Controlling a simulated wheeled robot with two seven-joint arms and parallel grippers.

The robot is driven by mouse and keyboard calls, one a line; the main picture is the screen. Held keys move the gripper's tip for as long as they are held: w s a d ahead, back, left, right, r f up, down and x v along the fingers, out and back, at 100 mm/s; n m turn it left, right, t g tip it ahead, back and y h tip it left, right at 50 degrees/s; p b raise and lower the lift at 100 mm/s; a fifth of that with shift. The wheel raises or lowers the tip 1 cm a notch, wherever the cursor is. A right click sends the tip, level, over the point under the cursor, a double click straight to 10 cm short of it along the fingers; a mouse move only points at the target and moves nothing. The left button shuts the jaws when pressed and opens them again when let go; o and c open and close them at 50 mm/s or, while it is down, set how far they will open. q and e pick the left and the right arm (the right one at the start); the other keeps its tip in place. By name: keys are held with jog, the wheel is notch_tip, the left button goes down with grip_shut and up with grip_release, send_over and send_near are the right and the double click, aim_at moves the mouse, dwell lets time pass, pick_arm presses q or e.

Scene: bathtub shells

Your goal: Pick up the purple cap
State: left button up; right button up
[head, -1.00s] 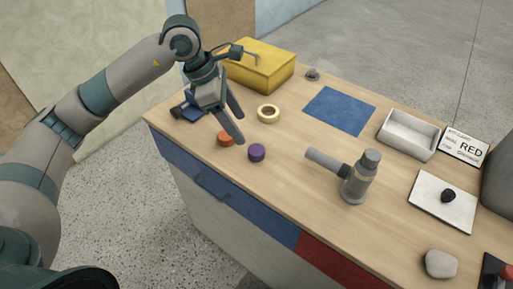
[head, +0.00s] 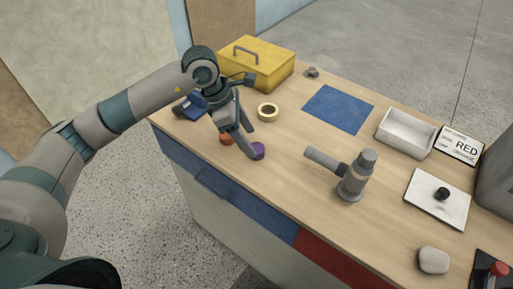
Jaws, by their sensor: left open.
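The purple cap (head: 258,151) stands on the wooden workbench near its front edge, in the left half of the head view. My left gripper (head: 250,143) is open and points down at the cap. One finger overlaps the cap's left side in the picture and hides part of it; the other finger is behind it. I cannot tell whether a finger touches the cap. My right gripper is not in view.
A tape roll (head: 268,112) is behind, and a yellow toolbox (head: 257,65) stands at the back. A blue mat (head: 339,108) lies clear.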

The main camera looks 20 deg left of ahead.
aim_at(256, 148)
pick_arm(q)
jog(key=p+x, duration=0.1)
jog(key=x, duration=0.2)
jog(key=shift+d+r+p, duration=0.1)
jog(key=shift+d+p, duration=0.05)
jog(key=shift+p, duration=0.15)
jog(key=shift+w+d+f, duration=0.1)
jog(key=shift+d+f, duration=0.05)
jog(key=shift+f, duration=0.4)
jog(key=c, duration=1.1)
